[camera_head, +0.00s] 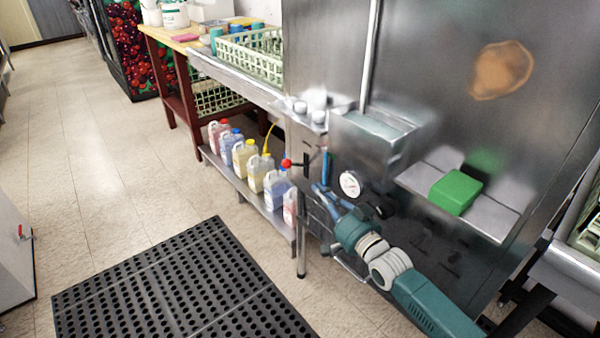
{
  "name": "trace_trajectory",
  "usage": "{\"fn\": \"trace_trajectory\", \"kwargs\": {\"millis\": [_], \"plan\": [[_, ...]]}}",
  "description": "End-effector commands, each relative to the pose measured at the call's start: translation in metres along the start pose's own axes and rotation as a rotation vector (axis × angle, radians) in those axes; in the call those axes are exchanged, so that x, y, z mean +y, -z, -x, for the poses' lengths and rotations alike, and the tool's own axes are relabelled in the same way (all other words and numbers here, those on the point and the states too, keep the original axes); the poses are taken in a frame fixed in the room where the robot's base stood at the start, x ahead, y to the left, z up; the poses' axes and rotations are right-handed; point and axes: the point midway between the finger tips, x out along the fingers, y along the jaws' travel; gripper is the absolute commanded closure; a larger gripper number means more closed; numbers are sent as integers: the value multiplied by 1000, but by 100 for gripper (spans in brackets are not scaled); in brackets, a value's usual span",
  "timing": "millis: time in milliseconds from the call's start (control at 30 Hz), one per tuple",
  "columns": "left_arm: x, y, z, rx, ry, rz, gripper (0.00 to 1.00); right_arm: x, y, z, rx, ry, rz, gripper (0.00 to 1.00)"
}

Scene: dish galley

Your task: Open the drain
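A lever with a red ball knob (286,163) sticks out to the left from the front of the steel dish machine (325,60). It may be the drain handle, but no label shows. My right gripper (318,191) reaches in from the lower right, in front of the machine. Its blue-grey fingers point up and left, a little below and to the right of the red knob. The fingers look spread, with nothing visible between them. The gripper looks apart from the knob. My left gripper is not in view.
A round white gauge (349,184) sits just above my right wrist. A green block (455,192) rests on a steel ledge. Several jugs (246,158) stand on a low shelf left of the lever. A black perforated mat (180,295) lies on the otherwise clear floor.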

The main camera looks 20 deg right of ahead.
Motion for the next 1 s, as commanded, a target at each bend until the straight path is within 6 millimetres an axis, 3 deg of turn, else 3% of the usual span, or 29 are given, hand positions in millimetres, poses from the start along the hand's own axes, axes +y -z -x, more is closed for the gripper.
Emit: {"fn": "trace_trajectory", "kwargs": {"millis": [200, 567, 667, 1000], "plan": [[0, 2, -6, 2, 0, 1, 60, -17, 17, -5, 38, 55, -35, 100], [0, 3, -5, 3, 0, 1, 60, -17, 18, -8, 39, 54, -34, 100], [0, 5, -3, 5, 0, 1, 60, -17, 18, -18, 40, 55, -34, 100], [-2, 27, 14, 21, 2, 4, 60, -20, 20, -79, 40, 54, -32, 100]]}}
